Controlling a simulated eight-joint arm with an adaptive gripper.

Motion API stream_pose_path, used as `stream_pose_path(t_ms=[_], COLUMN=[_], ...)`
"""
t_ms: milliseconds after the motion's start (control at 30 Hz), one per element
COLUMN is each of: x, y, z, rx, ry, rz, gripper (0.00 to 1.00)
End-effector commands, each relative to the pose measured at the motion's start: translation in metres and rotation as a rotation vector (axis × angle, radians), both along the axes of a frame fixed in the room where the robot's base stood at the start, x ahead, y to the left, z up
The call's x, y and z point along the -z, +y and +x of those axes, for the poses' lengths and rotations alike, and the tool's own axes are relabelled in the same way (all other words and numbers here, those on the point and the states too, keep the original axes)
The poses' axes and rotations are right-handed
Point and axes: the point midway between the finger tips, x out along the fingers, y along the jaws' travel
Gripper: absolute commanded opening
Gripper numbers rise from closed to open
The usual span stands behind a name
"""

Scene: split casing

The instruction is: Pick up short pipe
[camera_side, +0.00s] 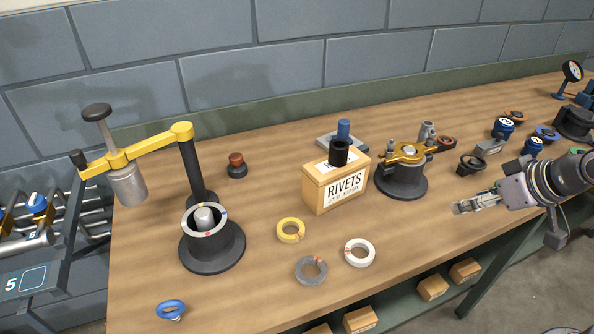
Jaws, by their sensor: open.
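No part is plainly marked as the short pipe. A short grey metal cylinder (427,132) stands upright at the back of a black round fixture (400,182) with a yellow top plate (404,153). A short black tube (338,152) stands upright at the top of the RIVETS box (336,186). I cannot tell which of these is the short pipe. My gripper (462,207) is at the right, pointing left near the table's front edge. It is open, with nothing seen between its fingers, and is apart from both cylinders.
A yellow-armed press (140,155) with a black base stands at the left. Yellow (291,222), grey (299,271) and white (349,254) rings lie at the front middle. A blue cylinder (343,127) stands behind the box. Several blue and black parts crowd the right.

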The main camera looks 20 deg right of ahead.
Motion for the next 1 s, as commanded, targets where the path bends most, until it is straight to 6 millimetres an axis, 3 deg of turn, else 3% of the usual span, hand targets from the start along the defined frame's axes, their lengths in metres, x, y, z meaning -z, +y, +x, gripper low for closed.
stream_pose_path(t_ms=[233, 367, 700, 1000], x=[-0.001, -0.011, -0.048, -0.053], y=[-0.001, -0.005, -0.035, -0.072], z=[0.002, 0.014, 0.092, 0.172], rx=[0.004, 0.025, 0.164, 0.300], ry=[0.000, 0.011, 0.080, 0.141], rz=[0.000, 0.003, 0.022, 0.038], gripper=[0.57, 0.57, 0.57, 0.57])
